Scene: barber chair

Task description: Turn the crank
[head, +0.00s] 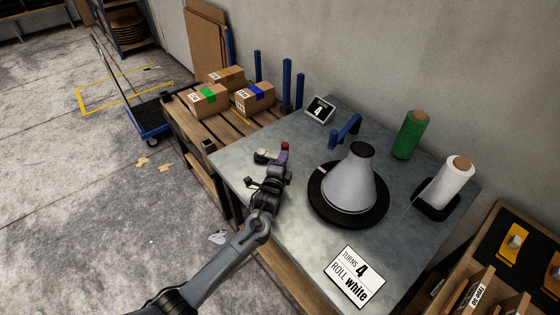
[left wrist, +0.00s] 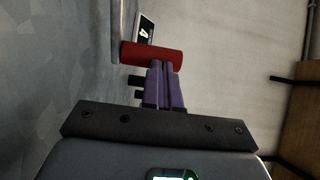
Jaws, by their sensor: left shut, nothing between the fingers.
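The crank's red handle (head: 285,146) stands at the left side of the grey metal table, just beyond my left fingertips. My left gripper (head: 283,158) has its purple fingers shut together with nothing between them. In the left wrist view the red handle (left wrist: 150,56) lies across the ends of the closed fingers (left wrist: 165,84); I cannot tell whether they touch. A pale part (head: 263,156) lies left of the fingers, and my gripper hides much around it. A grey cone (head: 348,182) stands on a black round plate (head: 375,217). My right gripper is not in view.
A small display reading 4 (head: 319,109) stands at the back. A sign (head: 353,277) reads "TURNS 4 ROLL white". A green roll (head: 410,135) and a white roll (head: 451,182) stand at right. A blue bracket (head: 346,131) is behind the cone. Boxes sit on a pallet bench (head: 180,108) at left.

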